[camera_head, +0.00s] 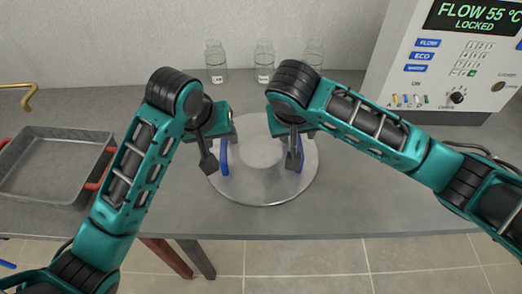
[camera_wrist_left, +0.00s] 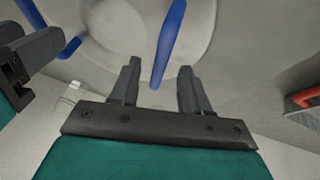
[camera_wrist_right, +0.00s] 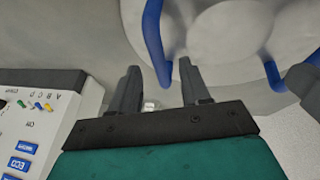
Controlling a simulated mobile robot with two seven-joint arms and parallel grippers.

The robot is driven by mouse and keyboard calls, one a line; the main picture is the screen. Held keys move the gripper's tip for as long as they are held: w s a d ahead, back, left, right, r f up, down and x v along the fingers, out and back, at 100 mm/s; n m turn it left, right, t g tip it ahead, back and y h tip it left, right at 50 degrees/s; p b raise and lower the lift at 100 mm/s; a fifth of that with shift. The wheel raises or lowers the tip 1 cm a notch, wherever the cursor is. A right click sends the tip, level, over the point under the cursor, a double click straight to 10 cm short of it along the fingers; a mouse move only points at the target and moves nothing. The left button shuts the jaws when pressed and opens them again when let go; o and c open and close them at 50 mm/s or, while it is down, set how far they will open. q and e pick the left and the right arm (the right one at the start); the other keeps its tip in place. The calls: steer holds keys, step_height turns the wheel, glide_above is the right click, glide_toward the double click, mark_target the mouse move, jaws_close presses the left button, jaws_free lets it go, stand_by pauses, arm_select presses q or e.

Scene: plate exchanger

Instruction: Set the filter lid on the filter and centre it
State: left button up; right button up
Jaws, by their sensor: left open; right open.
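The filter lid (camera_head: 262,188) is a round grey metal disc with a raised middle and two blue handles. It lies over the counter in the middle of the head view; the filter cannot be made out separately. My left gripper (camera_head: 212,166) is open at the left blue handle (camera_head: 224,158). In the left wrist view, that handle's end (camera_wrist_left: 168,45) shows between the fingertips. My right gripper (camera_head: 294,160) is open at the right handle. In the right wrist view, that handle (camera_wrist_right: 153,35) reaches down between the fingertips. Neither gripper is closed on its handle.
A grey metal tray (camera_head: 50,134) with red handles sits at the left. Several glass bottles (camera_head: 264,62) stand at the back wall. A control panel (camera_head: 445,60) reading "FLOW 55 °C LOCKED" stands at the back right. The counter's front edge (camera_head: 300,236) is clear.

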mark_target(224, 139)
arm_select(q)
steer(key=shift+x, duration=1.9)
arm_select(e)
steer(key=shift+x, duration=1.85)
arm_select(q)
jaws_close()
arm_select(e)
jaws_close()
arm_select(q)
steer(key=shift+w+r, duration=0.1)
steer(key=shift+r, duration=0.15)
arm_select(e)
steer(key=shift+w+r, duration=0.1)
steer(key=shift+r, duration=0.1)
